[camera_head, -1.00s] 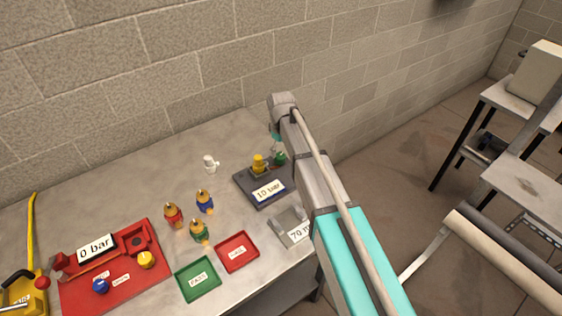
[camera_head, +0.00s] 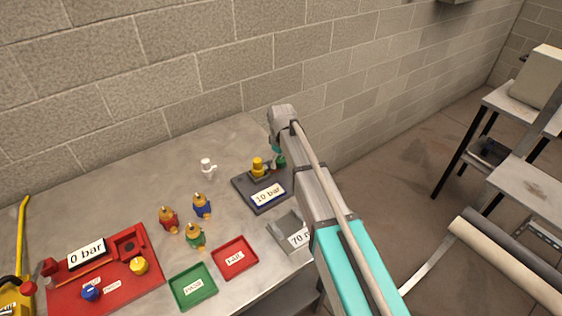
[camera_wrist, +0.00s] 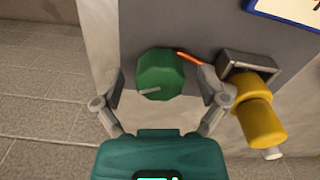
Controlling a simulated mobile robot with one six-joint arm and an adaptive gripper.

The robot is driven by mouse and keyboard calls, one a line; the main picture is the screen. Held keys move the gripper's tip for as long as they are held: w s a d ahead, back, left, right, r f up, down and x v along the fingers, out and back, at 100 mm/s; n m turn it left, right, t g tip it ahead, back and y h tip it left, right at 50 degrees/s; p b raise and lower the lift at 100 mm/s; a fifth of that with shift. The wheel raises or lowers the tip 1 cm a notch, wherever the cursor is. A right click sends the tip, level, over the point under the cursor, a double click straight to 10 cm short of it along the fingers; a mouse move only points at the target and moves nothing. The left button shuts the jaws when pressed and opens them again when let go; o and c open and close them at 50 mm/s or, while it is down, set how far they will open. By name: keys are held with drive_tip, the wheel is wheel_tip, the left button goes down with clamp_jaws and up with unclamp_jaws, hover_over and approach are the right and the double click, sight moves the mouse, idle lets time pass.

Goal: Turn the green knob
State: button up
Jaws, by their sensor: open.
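The green knob (camera_wrist: 160,74) is on the dark grey test base, near the table edge in the wrist view. My gripper (camera_wrist: 163,98) is open, with one finger on each side of the knob; I cannot tell whether either finger touches it. In the head view a little of the green knob (camera_head: 280,162) shows beside the yellow part, and my arm hides most of my gripper. The grey base (camera_head: 251,199) carries a "10 bar" display (camera_head: 268,195).
A yellow fitting (camera_wrist: 258,118) stands close to the right finger in the wrist view. A red panel (camera_head: 140,285) reads "0 bar". Several coloured valves, a green tray (camera_head: 182,303), a red tray (camera_head: 233,272) and a white fitting (camera_head: 207,167) occupy the table. A wall rises behind.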

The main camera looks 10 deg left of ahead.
drive_tip(key=shift+c, duration=0.2)
drive_tip(key=c, duration=1.1)
drive_tip(key=shift+m, duration=0.3)
drive_tip(key=m, duration=0.6)
drive_tip(key=shift+s, duration=0.1)
drive_tip(key=m, duration=0.5)
drive_tip(key=shift+a+m, duration=0.15)
drive_tip(key=shift+m, duration=0.15)
